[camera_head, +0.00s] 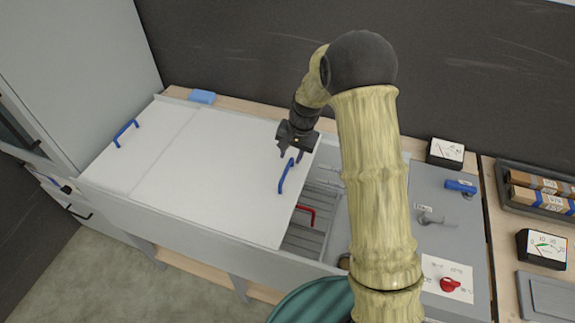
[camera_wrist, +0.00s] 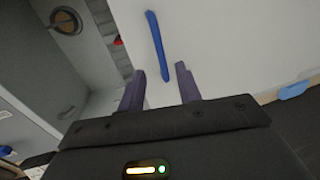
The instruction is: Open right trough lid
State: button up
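The right trough lid (camera_head: 240,160) is a flat white panel with a blue bar handle (camera_head: 286,176) near its right edge. To the right of the lid, a gap shows the slatted inside of the trough (camera_head: 308,238). My gripper (camera_head: 291,154) is just above the far end of the handle, fingers pointing down. In the wrist view, my gripper (camera_wrist: 161,85) is open and empty, its two dark fingers apart. The blue handle (camera_wrist: 157,45) lies ahead, roughly in line with the space between them. Whether a finger touches the lid I cannot tell.
The left lid (camera_head: 140,145) has its own blue handle (camera_head: 126,133). A red handle (camera_head: 306,214) sits within the gap. A blue block (camera_head: 202,97) lies behind the lids. A dark wall stands behind.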

aim_at(286, 171)
jog(key=f, duration=0.2)
jog(key=f+p, duration=0.1)
jog(key=f, duration=0.1)
jog(key=a+f, duration=0.1)
jog(key=f, duration=0.1)
jog(key=shift+w+a+f, duration=0.1)
jog(key=shift+w+f, duration=0.2)
jog(key=shift+f, duration=0.1)
grip_shut()
